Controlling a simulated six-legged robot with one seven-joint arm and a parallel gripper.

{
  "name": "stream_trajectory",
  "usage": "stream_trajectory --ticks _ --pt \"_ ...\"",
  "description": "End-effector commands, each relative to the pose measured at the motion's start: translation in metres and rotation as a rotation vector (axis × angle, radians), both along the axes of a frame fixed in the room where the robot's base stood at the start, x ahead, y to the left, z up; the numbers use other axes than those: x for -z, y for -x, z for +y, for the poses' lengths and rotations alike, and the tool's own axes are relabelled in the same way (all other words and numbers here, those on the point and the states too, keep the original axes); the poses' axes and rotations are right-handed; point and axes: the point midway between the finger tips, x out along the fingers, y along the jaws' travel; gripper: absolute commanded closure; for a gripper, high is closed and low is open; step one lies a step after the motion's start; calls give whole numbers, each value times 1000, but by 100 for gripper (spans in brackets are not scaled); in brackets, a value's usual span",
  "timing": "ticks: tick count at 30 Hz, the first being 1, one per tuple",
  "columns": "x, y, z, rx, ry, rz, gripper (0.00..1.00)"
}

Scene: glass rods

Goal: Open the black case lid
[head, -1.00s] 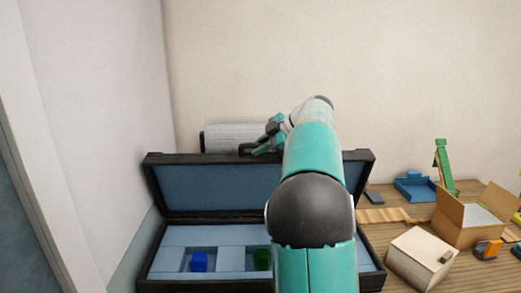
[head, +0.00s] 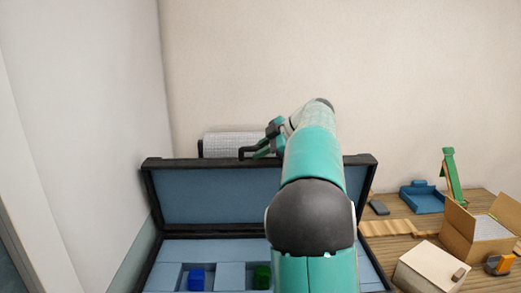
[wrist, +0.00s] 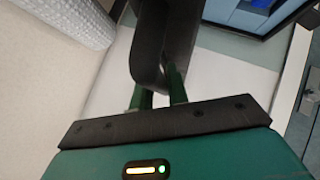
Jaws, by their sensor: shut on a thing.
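The black case (head: 150,262) stands with its lid (head: 210,196) raised, and the lid's blue lining faces me. The lower part has blue compartments, with a blue block (head: 196,279) and a green block (head: 262,276) in them. The lid's black handle (head: 246,152) sits at its top edge and also shows in the wrist view (wrist: 152,45). My gripper (head: 264,148) is at that edge, shut on the handle. Its green fingers show in the wrist view (wrist: 160,90). My arm hides the case's right middle.
A white wall stands close on the left and a beige wall behind. A white ribbed roll (head: 232,143) is behind the lid. On the wooden table (head: 405,246) to the right are a blue tray (head: 422,200), a green stand (head: 453,178), an open carton (head: 474,238) and a pale box (head: 428,268).

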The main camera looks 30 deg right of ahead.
Motion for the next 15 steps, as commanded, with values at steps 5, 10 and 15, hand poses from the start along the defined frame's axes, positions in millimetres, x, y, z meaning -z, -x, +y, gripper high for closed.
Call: stream_trajectory --ticks 5,10,15 --pt "-1 0 0 -1 0 -2 100" --pt "-1 -1 0 -1 0 -2 62" --pt "-1 -2 -1 -1 0 -2 62"
